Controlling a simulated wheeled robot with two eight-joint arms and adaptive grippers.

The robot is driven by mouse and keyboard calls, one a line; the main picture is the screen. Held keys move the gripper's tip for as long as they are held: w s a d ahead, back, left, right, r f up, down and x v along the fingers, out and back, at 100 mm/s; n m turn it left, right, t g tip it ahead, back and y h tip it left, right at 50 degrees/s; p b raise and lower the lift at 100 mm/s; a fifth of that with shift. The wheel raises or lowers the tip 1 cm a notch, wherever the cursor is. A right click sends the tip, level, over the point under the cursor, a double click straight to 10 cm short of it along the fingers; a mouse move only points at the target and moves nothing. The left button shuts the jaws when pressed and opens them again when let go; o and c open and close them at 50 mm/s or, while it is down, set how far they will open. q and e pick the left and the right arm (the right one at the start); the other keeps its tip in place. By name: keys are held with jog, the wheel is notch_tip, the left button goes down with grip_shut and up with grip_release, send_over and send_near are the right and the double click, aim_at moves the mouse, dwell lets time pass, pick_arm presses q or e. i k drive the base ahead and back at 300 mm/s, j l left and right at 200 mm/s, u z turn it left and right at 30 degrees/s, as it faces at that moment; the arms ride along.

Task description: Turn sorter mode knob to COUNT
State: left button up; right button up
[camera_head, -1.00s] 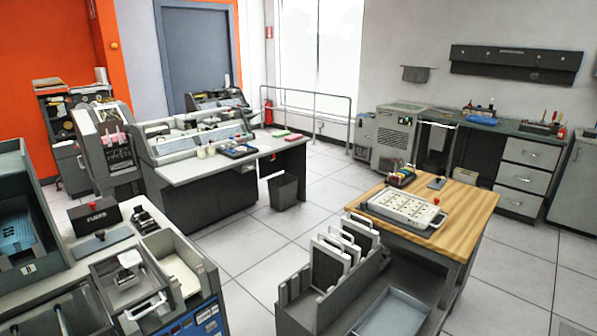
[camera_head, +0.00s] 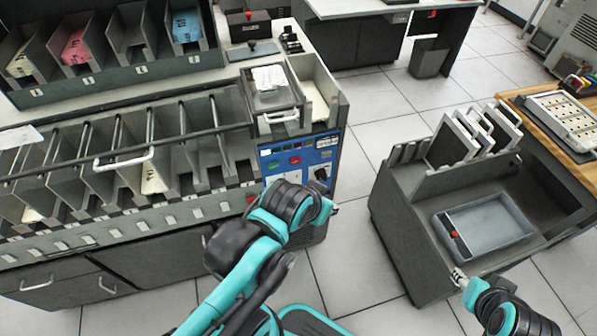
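The sorter's blue control panel (camera_head: 300,162) is on the end of the long grey machine, in the middle of the head view. A black knob (camera_head: 320,174) is on its right side; its pointer setting and labels are too small to read. Green and red buttons sit left of the knob. My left gripper (camera_head: 331,207) is just below and in front of the panel, apart from the knob as far as I can see. Its fingers are small and partly hidden by its wrist. My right gripper (camera_head: 459,279) is at the lower right, beside the grey cart, far from the panel.
The sorter's row of card pockets (camera_head: 130,170) runs left. A metal-handled card hopper (camera_head: 275,100) sits above the panel. The grey cart (camera_head: 400,200) with upright card holders and a blue-grey tray (camera_head: 487,232) stands right. Tiled floor lies between sorter and cart.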

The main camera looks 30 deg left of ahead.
aim_at(320, 174)
jog(key=u, duration=1.2)
jog(key=k+l+u, duration=0.2)
jog(key=k, duration=0.15)
jog(key=k+u, duration=0.15)
jog(key=k, duration=0.2)
